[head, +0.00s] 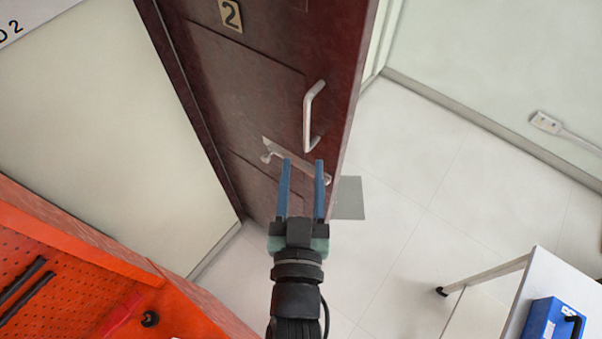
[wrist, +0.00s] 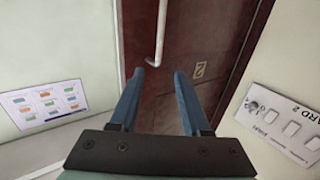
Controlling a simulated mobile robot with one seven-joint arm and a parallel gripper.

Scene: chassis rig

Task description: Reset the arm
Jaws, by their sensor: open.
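My gripper (head: 302,168) is open and empty, with its two blue fingers apart. In the head view it is extended toward a dark red door (head: 245,75). The door stands ajar, with floor and wall visible past its right edge. A silver pull handle (head: 308,115) is on the door above the fingertips, and a lever handle (head: 300,162) is close behind the fingertips in the picture. In the wrist view the gripper (wrist: 160,75) points at the door (wrist: 205,50), with the pull handle (wrist: 160,35) seen beyond the fingers. I cannot tell any contact.
An orange perforated panel (head: 80,265) is at the lower left. A white trolley (head: 545,285) with a blue box (head: 552,320) is at the lower right. A wall switch panel (wrist: 285,125) and a posted chart (wrist: 42,103) flank the door. The floor (head: 405,195) right of the door is mostly clear.

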